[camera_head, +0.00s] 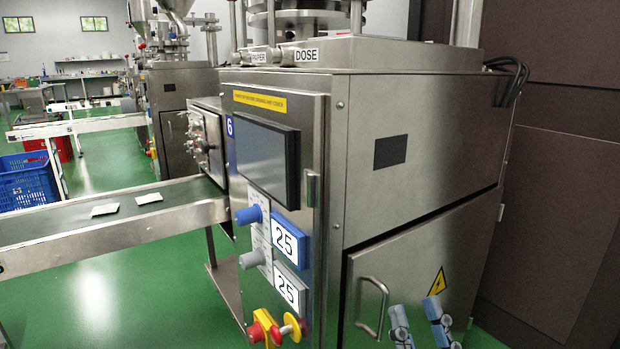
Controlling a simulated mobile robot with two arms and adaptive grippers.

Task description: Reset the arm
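Two light blue-grey fingers of my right gripper (414,308) show at the bottom edge, right of centre. They point up and stand apart with nothing between them. They are in front of the lower door of the steel packing machine (420,165). The rest of that gripper and its arm is cut off by the frame edge. My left gripper is not in view.
The machine has a dark screen (266,160), a blue knob (249,215), a grey knob (252,259), two displays reading 25 and a red-yellow switch (265,328). A conveyor (60,222) carries two white teabags (148,198). A blue crate (27,183) stands at left. Green floor is clear below the conveyor.

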